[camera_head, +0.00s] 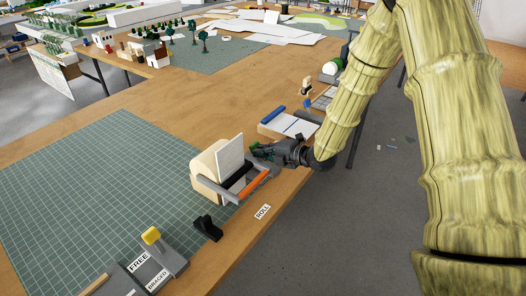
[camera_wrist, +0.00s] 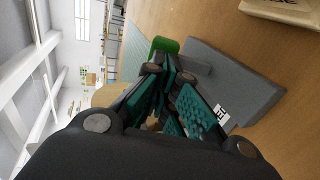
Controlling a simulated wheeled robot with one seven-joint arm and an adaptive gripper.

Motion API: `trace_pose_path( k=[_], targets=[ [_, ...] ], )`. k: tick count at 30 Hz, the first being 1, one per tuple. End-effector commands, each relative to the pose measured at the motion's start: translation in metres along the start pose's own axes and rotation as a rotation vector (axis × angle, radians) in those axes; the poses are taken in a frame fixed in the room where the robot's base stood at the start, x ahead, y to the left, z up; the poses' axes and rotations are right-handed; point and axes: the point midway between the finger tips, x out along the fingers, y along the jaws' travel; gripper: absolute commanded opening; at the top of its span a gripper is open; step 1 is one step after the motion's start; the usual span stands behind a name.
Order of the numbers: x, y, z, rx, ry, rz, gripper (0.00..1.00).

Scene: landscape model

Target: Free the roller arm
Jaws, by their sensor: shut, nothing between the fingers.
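The roller device (camera_head: 207,172) stands near the table's front edge, with a cream body, an upright white panel, a dark roller, grey side bars and an orange bar (camera_head: 252,183). My gripper (camera_head: 256,150) is shut and empty just right of it. In the wrist view, my gripper's teal-padded fingertips (camera_wrist: 160,66) are close to a green piece (camera_wrist: 165,46) on a grey block (camera_wrist: 235,82); contact is unclear. A label on that block is partly hidden. A yellow-knobbed lever (camera_head: 151,236) stands on a grey base at the lower left, beside "FREE" and "BRACED" labels.
A black bracket (camera_head: 208,228) and a "ROLL" label (camera_head: 262,212) lie near the front edge. A blue-and-white tray (camera_head: 290,124) is behind my gripper. A green gridded mat (camera_head: 90,190) covers the left. Model trees and buildings stand farther back.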

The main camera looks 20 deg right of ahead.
Motion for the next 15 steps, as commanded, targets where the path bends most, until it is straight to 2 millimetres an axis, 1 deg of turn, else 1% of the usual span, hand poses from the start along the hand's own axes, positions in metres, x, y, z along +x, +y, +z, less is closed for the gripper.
trace_pose_path(
  k=[15],
  targets=[
    [0.015, 0.005, 0.000, -0.003, 0.000, -0.117, 0.00]
  ],
)
